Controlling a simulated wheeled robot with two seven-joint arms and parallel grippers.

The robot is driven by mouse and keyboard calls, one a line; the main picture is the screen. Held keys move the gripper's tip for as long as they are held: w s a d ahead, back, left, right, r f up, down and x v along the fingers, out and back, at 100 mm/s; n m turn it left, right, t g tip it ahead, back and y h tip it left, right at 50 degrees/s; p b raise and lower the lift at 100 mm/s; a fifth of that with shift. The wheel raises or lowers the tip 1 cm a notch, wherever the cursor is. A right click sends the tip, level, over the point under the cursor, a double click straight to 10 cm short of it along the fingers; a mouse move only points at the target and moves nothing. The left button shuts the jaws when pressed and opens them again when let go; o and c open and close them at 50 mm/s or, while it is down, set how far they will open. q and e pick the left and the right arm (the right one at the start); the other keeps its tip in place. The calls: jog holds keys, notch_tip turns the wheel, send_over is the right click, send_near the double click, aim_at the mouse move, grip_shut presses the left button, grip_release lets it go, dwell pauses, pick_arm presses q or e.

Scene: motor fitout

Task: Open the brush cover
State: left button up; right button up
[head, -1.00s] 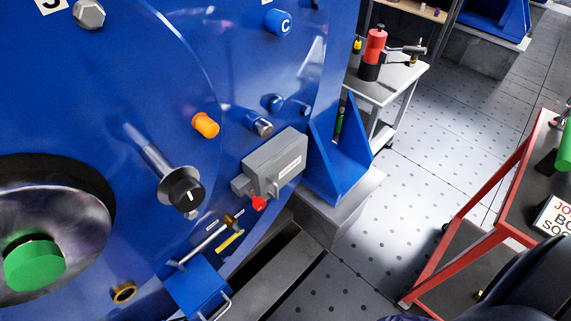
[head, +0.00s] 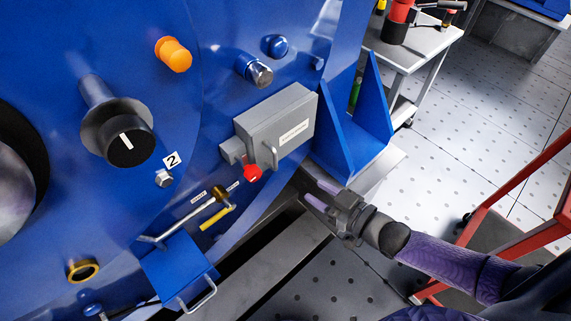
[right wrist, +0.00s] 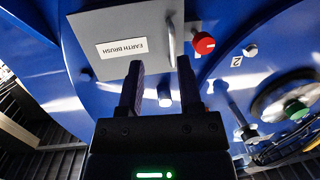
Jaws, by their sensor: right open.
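The brush cover (head: 277,122) is a grey box on the blue machine face, right of the middle in the head view. It looks shut. Its label reads EARTH BRUSH upside down in the right wrist view, where the cover (right wrist: 105,25) fills the upper middle. A metal bar handle (head: 270,155) sits on its front, beside a red knob (head: 253,173). My right gripper (head: 311,191) is open and empty, below and right of the cover, apart from it. In the right wrist view its fingers (right wrist: 160,65) point toward the cover and handle. My left gripper is out of view.
A blue bracket (head: 350,125) stands just right of the cover. A blue box with a metal handle (head: 180,270) and a yellow lever (head: 216,219) lie lower left. A black knob (head: 127,146) sticks out further left. A red-framed cart (head: 515,175) is at right.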

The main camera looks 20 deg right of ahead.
aim_at(276, 167)
jog(key=shift+n+t+y, duration=0.3)
jog(key=shift+t+y, duration=0.1)
jog(key=shift+y, duration=0.5)
jog(key=w+a+r+b, duration=0.1)
jog(key=w+a, duration=0.1)
jog(key=w, duration=0.1)
jog(key=w+a+r+b, duration=0.1)
jog(key=w+a, duration=0.1)
jog(key=w, duration=0.1)
jog(key=w+a+r+b, duration=0.1)
jog(key=w+a+b, duration=0.1)
jog(key=w, duration=0.1)
jog(key=shift+w+a+r, duration=0.15)
jog(key=shift+a+r, duration=0.05)
jog(key=c, duration=0.6)
grip_shut()
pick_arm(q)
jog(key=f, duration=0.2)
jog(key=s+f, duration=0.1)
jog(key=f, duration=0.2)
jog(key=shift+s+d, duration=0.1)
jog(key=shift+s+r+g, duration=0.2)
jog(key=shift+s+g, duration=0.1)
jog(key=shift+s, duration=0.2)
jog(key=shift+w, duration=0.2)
